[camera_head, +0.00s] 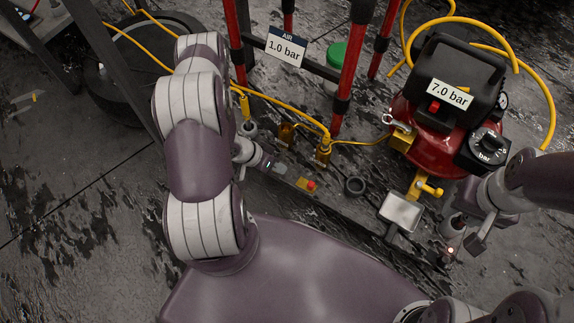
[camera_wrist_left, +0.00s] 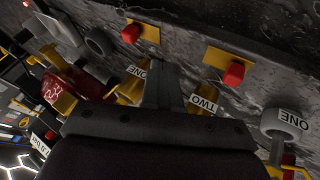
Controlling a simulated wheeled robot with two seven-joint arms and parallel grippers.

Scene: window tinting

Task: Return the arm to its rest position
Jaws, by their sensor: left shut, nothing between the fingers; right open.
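My left arm (camera_head: 195,140) is bent across the left of the head view, in front of the red-legged frame. My left gripper (camera_head: 270,165) is small and partly hidden beside small fittings on the floor-level strip. In the left wrist view its dark fingers (camera_wrist_left: 163,85) are together with nothing between them, close to labels reading ONE (camera_wrist_left: 136,71) and TWO (camera_wrist_left: 204,103). My right arm comes in from the right edge, and its gripper (camera_head: 467,236) is open and empty near a small lit point.
A red compressor (camera_head: 435,140) labelled 7.0 bar stands at the upper right with yellow hoses. A red-legged frame (camera_head: 355,65) carries a 1.0 bar sign (camera_head: 286,47). Red-knobbed yellow brackets (camera_wrist_left: 228,66) lie close to the left gripper. Bare floor (camera_head: 85,225) is free at the left.

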